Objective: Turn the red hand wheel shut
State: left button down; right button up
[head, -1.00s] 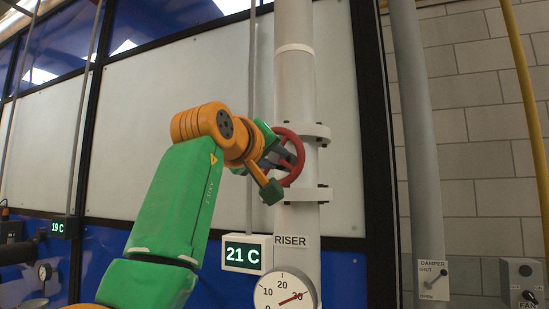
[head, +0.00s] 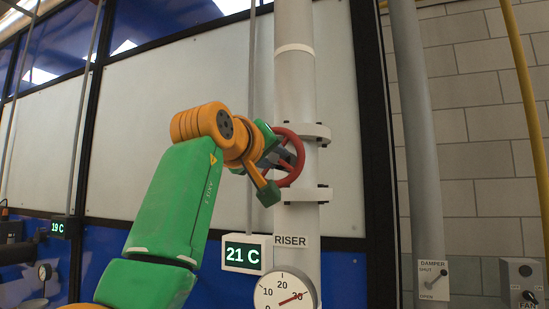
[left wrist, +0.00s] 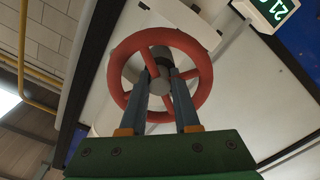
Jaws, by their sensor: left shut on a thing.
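The red hand wheel (head: 301,152) stands on the white riser pipe (head: 296,90), between two pipe flanges. In the left wrist view the wheel (left wrist: 207,82) shows nearly face-on, with its spokes and grey hub (left wrist: 160,84). My left gripper (head: 284,158) reaches it from the left. Its two grey fingers (left wrist: 162,95) extend into the wheel near the hub and are shut on the wheel. The exact contact is partly hidden by the fingers. My right gripper is in neither view.
A round dial gauge (head: 285,294) and a 21 C display (head: 246,253) sit below the wheel. A damper lever panel (head: 434,280) and a fan switch box (head: 522,282) are at the lower right. A grey pipe (head: 417,130) stands right of a black post.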

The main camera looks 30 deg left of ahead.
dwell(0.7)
pick_arm(q)
jog(key=c, duration=0.7)
grip_release()
jog(key=shift+o, duration=0.2)
jog(key=b+v, duration=0.3)
jog(key=v, duration=0.4)
jog(key=shift+f, duration=0.1)
